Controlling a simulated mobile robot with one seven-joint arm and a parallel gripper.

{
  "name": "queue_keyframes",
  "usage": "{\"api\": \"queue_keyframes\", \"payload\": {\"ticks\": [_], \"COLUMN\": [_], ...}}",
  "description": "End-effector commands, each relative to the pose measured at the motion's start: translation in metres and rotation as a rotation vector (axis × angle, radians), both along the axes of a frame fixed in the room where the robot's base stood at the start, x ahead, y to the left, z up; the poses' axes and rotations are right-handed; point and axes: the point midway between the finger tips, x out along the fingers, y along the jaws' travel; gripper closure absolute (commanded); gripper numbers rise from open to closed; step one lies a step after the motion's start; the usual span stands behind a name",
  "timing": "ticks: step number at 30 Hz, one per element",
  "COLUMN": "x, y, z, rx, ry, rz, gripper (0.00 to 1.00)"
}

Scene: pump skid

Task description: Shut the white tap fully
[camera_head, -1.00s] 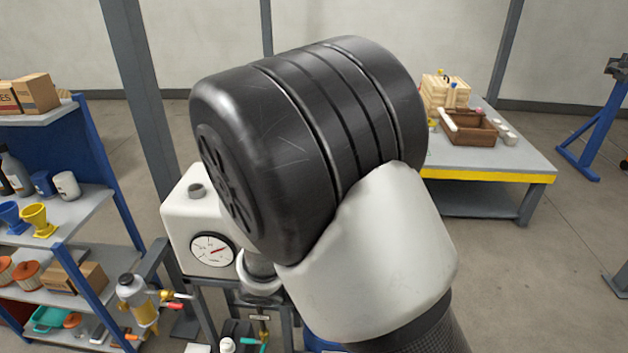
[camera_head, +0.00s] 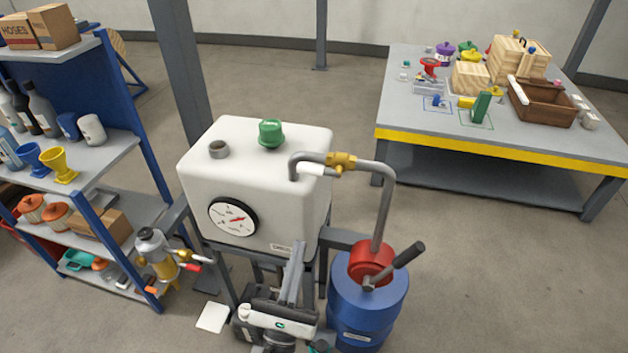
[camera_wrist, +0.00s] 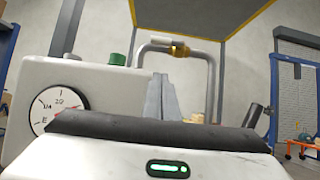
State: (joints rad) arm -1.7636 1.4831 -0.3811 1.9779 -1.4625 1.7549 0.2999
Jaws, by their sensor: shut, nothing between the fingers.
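A brass valve (camera_head: 341,162) sits in the grey bent pipe above the white tank. A short white lever-like piece (camera_head: 313,169) lies beside it, pointing left, roughly along the pipe; it may be the white tap, but I cannot be sure. The brass valve also shows in the wrist view (camera_wrist: 180,50), beyond my fingers. My gripper (camera_head: 297,246) is shut and empty, in front of the tank's lower right part and apart from the valve. Its fingers stand together in the wrist view (camera_wrist: 161,78). My wrist covers the area low under the tank.
The white tank (camera_head: 260,190) carries a gauge (camera_head: 233,218) and a green cap (camera_head: 271,133). A blue drum (camera_head: 366,305) with a red pump head (camera_head: 371,262) and grey lever stands right of my gripper. Shelves (camera_head: 100,155) stand left, a workbench (camera_head: 430,120) back right.

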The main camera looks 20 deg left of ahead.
Motion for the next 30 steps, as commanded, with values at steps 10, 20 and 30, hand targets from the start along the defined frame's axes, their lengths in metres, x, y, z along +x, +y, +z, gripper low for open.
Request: {"api": "queue_keyframes", "payload": {"ticks": [10,20,30], "x": [-0.001,0.027,0.085], "y": [0.001,0.004,0.010], "z": [-0.001,0.019,0.060], "rx": [-0.003,-0.001,-0.001], "ry": [-0.002,-0.004,-0.003], "rz": [0.007,0.004,0.004], "gripper": [1.00,1.00,1.00]}}
